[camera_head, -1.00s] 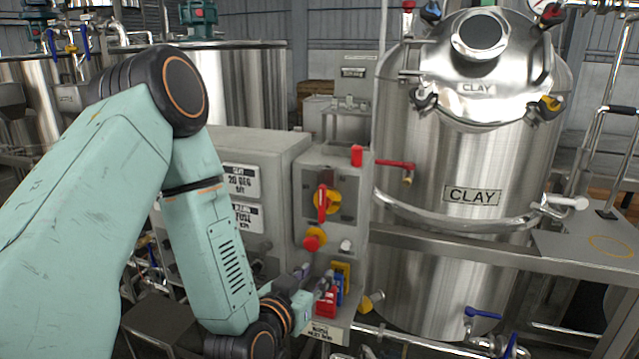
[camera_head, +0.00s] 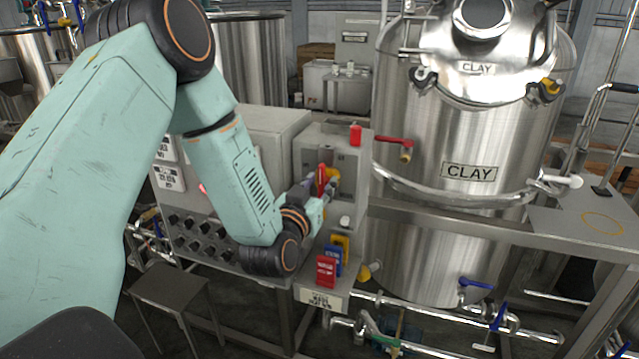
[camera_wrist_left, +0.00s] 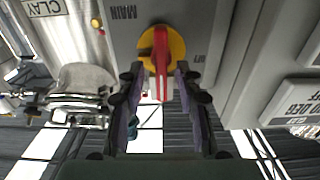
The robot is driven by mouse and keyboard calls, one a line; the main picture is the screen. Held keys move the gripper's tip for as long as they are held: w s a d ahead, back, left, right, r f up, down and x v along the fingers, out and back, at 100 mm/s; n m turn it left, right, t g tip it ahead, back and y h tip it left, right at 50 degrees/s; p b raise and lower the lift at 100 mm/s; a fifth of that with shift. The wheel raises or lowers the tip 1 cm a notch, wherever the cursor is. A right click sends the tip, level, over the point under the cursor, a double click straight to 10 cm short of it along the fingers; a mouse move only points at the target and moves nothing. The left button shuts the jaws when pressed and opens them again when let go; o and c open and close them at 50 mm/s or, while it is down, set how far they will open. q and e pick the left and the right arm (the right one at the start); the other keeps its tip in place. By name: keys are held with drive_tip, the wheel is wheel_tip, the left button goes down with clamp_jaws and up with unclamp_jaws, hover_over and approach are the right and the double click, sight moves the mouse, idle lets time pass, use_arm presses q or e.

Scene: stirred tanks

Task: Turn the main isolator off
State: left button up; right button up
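The main isolator (camera_head: 322,175) is a red handle on a yellow disc, on the front of a grey box. In the left wrist view the red handle (camera_wrist_left: 160,50) stands upright in the picture on its yellow disc, beside upside-down "MAIN" lettering. My left gripper (camera_head: 321,187) is at the isolator and partly covers it in the head view. In the left wrist view its two fingers (camera_wrist_left: 160,74) are apart, one on each side of the handle's end; I see gaps beside the handle. My right gripper is not in view.
A grey control panel (camera_head: 195,235) with black knobs is at left. A steel rail (camera_head: 450,215) crosses at right.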

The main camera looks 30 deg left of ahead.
use_arm(q)
drive_tip(key=shift+a, duration=0.2)
drive_tip(key=shift+c, duration=0.2)
drive_tip(key=shift+d, duration=0.2)
drive_tip(key=c, duration=0.3)
drive_tip(key=shift+a, duration=0.15)
clamp_jaws()
